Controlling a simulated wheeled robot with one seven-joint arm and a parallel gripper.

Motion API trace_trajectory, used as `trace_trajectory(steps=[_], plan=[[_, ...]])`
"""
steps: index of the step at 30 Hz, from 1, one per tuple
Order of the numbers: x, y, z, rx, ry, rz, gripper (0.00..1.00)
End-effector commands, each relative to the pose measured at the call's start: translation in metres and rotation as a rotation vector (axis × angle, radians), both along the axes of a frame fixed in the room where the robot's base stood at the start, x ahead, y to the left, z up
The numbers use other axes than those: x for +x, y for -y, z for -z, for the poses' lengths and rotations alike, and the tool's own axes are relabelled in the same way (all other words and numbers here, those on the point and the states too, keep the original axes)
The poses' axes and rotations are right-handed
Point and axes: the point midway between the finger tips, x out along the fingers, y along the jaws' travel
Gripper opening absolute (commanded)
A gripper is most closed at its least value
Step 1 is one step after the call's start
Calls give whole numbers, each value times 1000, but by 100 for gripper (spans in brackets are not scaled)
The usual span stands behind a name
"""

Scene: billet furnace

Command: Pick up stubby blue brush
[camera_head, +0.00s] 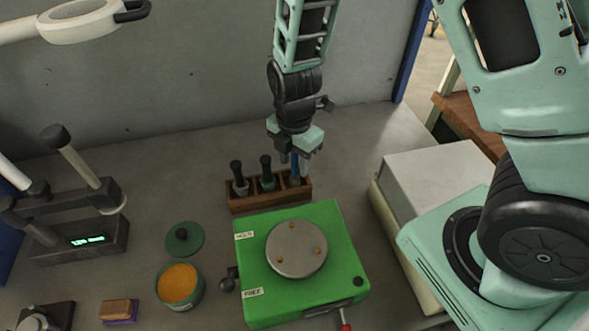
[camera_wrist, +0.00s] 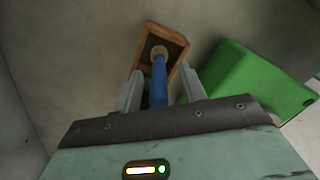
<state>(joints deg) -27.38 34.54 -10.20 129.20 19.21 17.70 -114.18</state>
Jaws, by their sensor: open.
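The stubby blue brush (camera_head: 295,166) stands in the right slot of a wooden holder (camera_head: 244,202), with my gripper just above it. In the wrist view the blue brush handle (camera_wrist: 159,82) runs between my two fingers, and its far end meets a pale collar in the wooden holder (camera_wrist: 175,43). My gripper (camera_head: 294,172) is open, with a finger on either side of the handle; it also shows in the wrist view (camera_wrist: 158,88). I cannot tell whether either finger touches the handle. The brush's lower end is hidden in the holder.
Two dark-handled brushes (camera_head: 266,172) stand in the holder's other slots. A green box with a round metal plate (camera_head: 297,248) sits just in front. A pale box (camera_head: 440,185) stands to the right. An orange-filled tin (camera_head: 179,284) and green lid (camera_head: 184,240) lie left.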

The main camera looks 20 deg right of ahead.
Motion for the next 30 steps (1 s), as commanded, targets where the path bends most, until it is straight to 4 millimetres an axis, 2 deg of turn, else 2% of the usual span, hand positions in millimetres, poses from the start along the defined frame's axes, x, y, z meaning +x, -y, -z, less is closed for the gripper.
trace_trajectory(steps=[4,12,16,17,30], plan=[[0,0,13,1,0,1,41],[1,0,16,2,1,0,41],[1,0,15,2,1,0,5],[1,0,15,2,1,0,0],[1,-1,10,3,4,-1,0]])
